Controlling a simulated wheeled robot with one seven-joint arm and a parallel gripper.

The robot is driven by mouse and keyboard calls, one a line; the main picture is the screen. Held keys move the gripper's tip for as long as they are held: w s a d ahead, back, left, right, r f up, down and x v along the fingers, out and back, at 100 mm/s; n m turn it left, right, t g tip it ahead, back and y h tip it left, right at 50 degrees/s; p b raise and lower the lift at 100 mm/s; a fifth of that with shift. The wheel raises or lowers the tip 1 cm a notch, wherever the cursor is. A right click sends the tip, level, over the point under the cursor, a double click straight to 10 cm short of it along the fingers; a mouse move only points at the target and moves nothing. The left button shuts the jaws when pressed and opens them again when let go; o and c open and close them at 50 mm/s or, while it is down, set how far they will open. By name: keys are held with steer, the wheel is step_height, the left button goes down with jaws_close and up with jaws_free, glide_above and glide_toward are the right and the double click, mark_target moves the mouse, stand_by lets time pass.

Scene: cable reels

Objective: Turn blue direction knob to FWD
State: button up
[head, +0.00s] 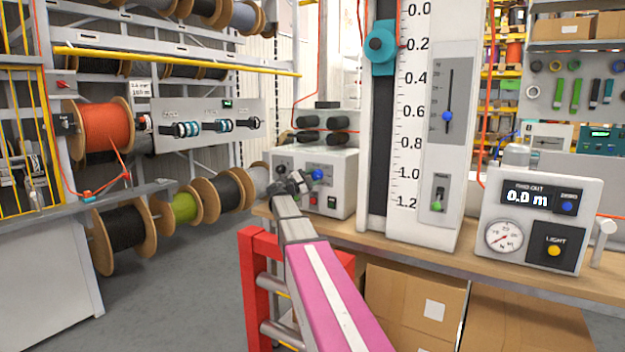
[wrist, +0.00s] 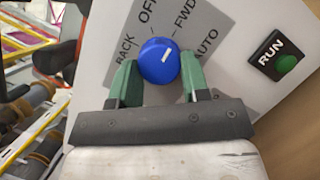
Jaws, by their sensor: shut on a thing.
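The blue direction knob (wrist: 157,62) sits on a grey label plate with BACK, OFF, FWD and AUTO around it. Its white mark points up and right, towards FWD. My gripper (wrist: 159,66) has its green fingers on both sides of the knob and is shut on it. In the head view the knob (head: 318,174) shows on the front of a white control box (head: 340,205), with my gripper (head: 306,181) at it. My fingers hide part of the knob's sides.
A green RUN button (wrist: 287,64) is right of the knob. A tall scale panel (head: 413,150) and a meter box (head: 535,215) stand right of the control box on the bench (head: 480,262). Cable reels (head: 105,126) fill the rack at left.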

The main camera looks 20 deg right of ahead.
steer(key=o, duration=0.9)
steer(key=shift+s+a, duration=0.1)
steer(key=shift+a, duration=0.05)
steer(key=v, duration=1)
steer(key=shift+a+f, duration=0.15)
steer(key=shift+a, duration=0.1)
